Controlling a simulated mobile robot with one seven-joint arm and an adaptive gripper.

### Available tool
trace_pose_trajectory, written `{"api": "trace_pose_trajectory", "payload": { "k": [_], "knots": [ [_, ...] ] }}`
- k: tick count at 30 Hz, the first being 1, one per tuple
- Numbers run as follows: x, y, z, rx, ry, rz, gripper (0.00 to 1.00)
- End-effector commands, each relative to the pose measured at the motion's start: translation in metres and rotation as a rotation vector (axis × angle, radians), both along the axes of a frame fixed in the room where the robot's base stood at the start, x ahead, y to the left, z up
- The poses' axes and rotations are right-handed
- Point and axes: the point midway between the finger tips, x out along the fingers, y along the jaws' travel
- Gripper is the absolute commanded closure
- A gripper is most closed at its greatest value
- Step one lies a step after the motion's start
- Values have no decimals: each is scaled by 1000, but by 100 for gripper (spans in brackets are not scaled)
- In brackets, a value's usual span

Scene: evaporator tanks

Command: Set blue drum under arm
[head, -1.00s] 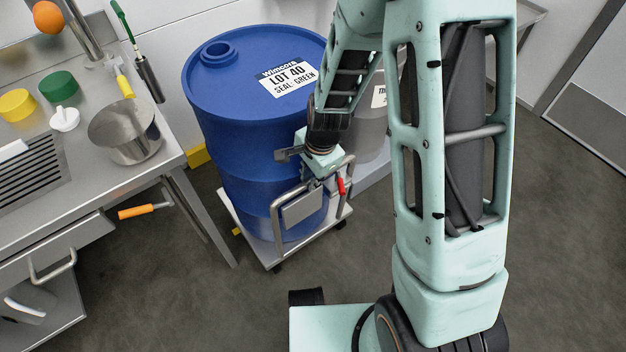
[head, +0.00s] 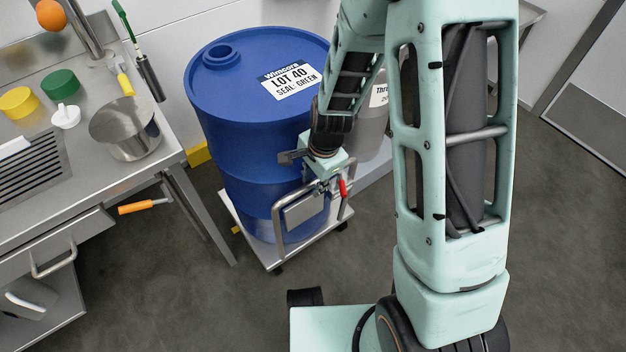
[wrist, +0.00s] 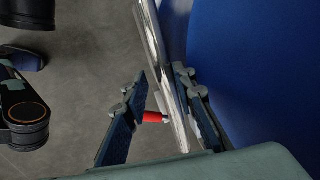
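The blue drum (head: 240,110) stands upright on a low wheeled dolly (head: 262,252) left of my arm in the head view. Its white label reads "LOT 40 SEAL GREEN". The dolly has a metal handle frame (head: 278,223) on its near side and a red lever (head: 342,187). My gripper (head: 322,180) is at the top of this handle. In the wrist view, my gripper (wrist: 160,76) has its fingers apart, with the metal rail (wrist: 152,40) running between them. The drum's blue side (wrist: 255,70) fills the right. Contact between fingers and rail is unclear.
A steel counter (head: 95,165) with a pot (head: 125,130) is at left; an orange-handled tool (head: 140,207) sticks out from it. A grey drum (head: 372,130) stands behind my arm. Open floor (head: 570,230) lies to the right.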

Motion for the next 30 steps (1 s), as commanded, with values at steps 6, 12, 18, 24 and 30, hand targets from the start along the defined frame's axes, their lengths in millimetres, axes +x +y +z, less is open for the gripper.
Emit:
{"api": "trace_pose_trajectory", "payload": {
  "k": [6,12,18,24,30],
  "knots": [
    [0,0,1,0,0,0,77],
    [-1,-1,18,1,-4,0,77],
    [-6,-4,50,1,-8,0,77],
    [-11,-8,83,2,-7,1,77],
    [-16,-11,107,2,-4,-1,77]
  ]
}}
